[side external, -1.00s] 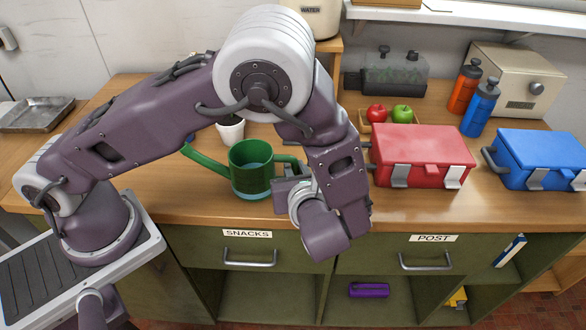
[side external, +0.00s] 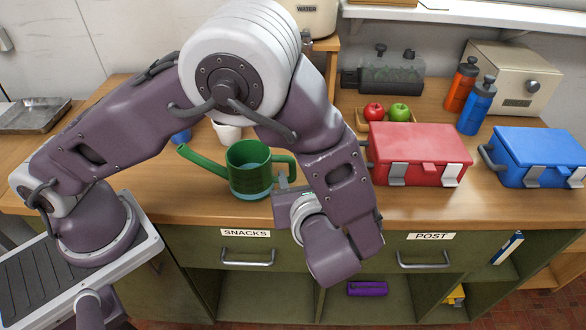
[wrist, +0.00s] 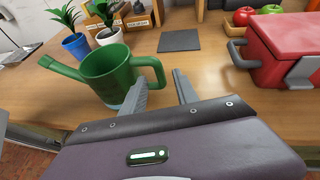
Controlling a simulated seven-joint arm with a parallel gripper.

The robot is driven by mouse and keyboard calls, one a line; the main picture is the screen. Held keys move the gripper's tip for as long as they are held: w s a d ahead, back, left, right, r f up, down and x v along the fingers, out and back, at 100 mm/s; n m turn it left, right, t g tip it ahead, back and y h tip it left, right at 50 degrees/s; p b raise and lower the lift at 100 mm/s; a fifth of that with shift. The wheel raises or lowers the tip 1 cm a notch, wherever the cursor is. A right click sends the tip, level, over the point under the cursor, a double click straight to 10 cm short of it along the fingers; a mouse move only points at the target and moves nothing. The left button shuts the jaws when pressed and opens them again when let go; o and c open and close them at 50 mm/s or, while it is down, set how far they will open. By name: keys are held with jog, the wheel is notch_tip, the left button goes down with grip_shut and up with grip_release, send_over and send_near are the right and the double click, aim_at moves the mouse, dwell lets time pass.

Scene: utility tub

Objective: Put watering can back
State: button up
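A green watering can (side external: 247,172) stands upright on the wooden counter, its spout to the left and its handle to the right. In the wrist view the can (wrist: 107,73) is at the left, with its handle toward the fingers. My gripper (wrist: 159,80) is open, its two fingers apart and nothing held between them. The left finger overlaps the can's lower right side in that view; contact cannot be told. In the side view my gripper (side external: 283,185) is just right of the can, near the handle, partly hidden by my wrist.
A dark square mat (wrist: 179,41) lies bare beyond the can. Potted plants in blue (wrist: 76,46) and white (wrist: 110,37) pots stand behind the can. A red box (side external: 420,155) stands to the right, with a blue box (side external: 540,158) farther right. Apples sit behind the red box.

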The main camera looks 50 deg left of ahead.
jog(key=v, duration=0.7)
jog(key=s+a+r+n+g+h, duration=0.6)
jog(key=s+a+r+n, duration=0.1)
jog(key=a+r+n, duration=0.5)
jog(key=s+r+n+t+h, duration=0.1)
jog(key=s+n+t+h, duration=0.1)
jog(key=n, duration=0.4)
jog(key=s+a+r+n+t+h, duration=0.1)
jog(key=s+r+n+t+h, duration=0.1)
jog(key=s+n, duration=0.3)
jog(key=shift+s+r+n+h, duration=0.15)
jog(key=shift+r+n+h, duration=0.15)
jog(key=shift+n+h, duration=0.3)
jog(key=shift+a, duration=0.1)
